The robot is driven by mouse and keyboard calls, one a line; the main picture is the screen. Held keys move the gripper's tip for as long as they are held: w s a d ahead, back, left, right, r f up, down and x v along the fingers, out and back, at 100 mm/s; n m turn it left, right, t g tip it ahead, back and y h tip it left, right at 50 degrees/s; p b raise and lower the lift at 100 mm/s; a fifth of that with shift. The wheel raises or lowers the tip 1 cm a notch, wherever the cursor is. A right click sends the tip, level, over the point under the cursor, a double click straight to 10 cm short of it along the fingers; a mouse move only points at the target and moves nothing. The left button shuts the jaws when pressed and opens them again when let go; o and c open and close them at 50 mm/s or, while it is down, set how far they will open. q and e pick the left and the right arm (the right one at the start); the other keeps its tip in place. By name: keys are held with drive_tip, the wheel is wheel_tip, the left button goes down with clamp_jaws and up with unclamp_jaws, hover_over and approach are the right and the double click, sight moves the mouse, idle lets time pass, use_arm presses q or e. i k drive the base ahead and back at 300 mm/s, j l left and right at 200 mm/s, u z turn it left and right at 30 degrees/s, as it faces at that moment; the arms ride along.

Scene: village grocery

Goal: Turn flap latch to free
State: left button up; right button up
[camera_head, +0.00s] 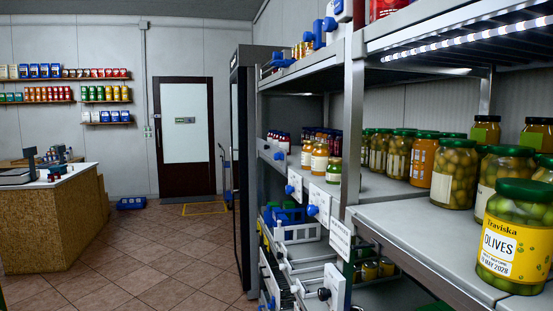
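Several white plates with blue knobs sit along the edges of the metal shelving to the right of centre. One white plate with a blue knob (318,205) is at mid height, and another (293,185) is just left of it. One more blue knob (331,24) is on a white plate at the top. I cannot tell which of these is the flap latch, or how any is turned. Neither of my grippers is in view.
A jar of olives (515,238) stands at the front right of a shelf full of jars. A metal shelf post (353,120) rises nearby. A wood-sided counter (52,222) is at left, and a dark-framed door (185,135) is behind. The tiled floor (150,245) between is clear.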

sight(278, 156)
drive_tip(key=i+j+z, duration=0.15)
drive_tip(key=z, duration=0.25)
drive_tip(key=i+j+z, duration=0.15)
drive_tip(key=z, duration=0.25)
